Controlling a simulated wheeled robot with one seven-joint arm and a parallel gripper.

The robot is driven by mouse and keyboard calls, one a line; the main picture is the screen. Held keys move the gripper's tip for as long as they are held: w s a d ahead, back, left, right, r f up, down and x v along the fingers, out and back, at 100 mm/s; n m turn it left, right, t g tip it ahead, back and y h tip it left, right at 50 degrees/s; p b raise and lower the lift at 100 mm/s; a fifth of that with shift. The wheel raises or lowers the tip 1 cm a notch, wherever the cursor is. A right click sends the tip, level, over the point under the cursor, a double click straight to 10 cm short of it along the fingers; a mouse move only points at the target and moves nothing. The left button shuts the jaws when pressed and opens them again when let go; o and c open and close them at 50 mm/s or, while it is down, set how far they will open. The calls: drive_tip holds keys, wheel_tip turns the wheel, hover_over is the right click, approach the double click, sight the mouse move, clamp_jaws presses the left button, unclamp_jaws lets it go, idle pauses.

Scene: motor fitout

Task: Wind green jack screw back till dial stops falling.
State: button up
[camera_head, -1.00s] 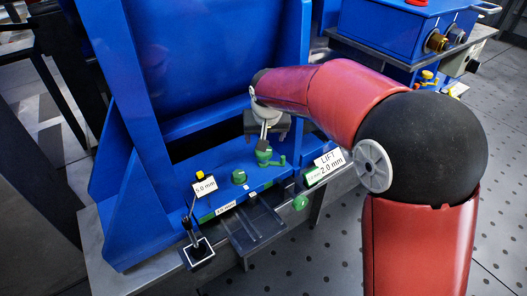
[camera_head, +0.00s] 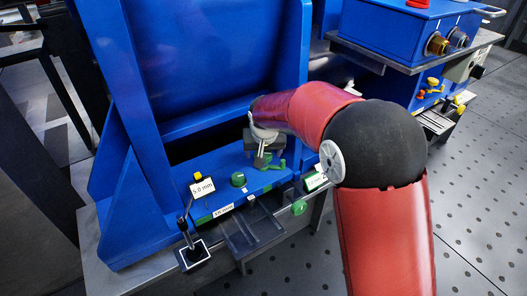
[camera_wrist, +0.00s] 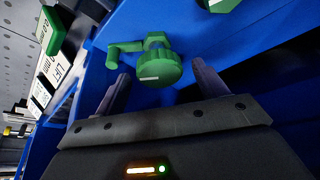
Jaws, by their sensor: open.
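A green jack screw knob (camera_wrist: 158,68) with a white line on its face and a green side handle (camera_wrist: 122,50) shows in the wrist view. In the head view its handle (camera_head: 275,165) shows beside my gripper (camera_head: 263,160), which hides most of the knob. In the wrist view my gripper (camera_wrist: 162,88) is open, its two fingers apart on either side of the knob's near end; I cannot tell whether they touch it. A small dial card (camera_head: 203,187), reading about 5.0 mm, stands on a post with a square base (camera_head: 194,254) at the front left.
Other green knobs are on the blue frame's ledge (camera_head: 238,179) and at its front (camera_head: 299,207). A blue upright (camera_head: 296,80) rises close behind my arm. A white label card (camera_head: 316,181) is partly hidden by my arm. A blue control box (camera_head: 400,35) stands right.

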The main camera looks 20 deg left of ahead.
drive_tip(key=shift+c, duration=0.3)
drive_tip(key=c, duration=0.9)
drive_tip(key=shift+d+n+g+y+p, duration=0.15)
drive_tip(key=shift+n+g+y+p, duration=0.3)
drive_tip(key=shift+n, duration=0.85)
drive_tip(key=shift+w+n+g+y+p, duration=0.15)
drive_tip(key=shift+n+y+p, duration=0.2)
drive_tip(key=shift+n, duration=0.55)
drive_tip(key=shift+s+n+g+y+p, duration=0.1)
drive_tip(key=shift+n+p, duration=0.35)
drive_tip(key=shift+n, duration=0.45)
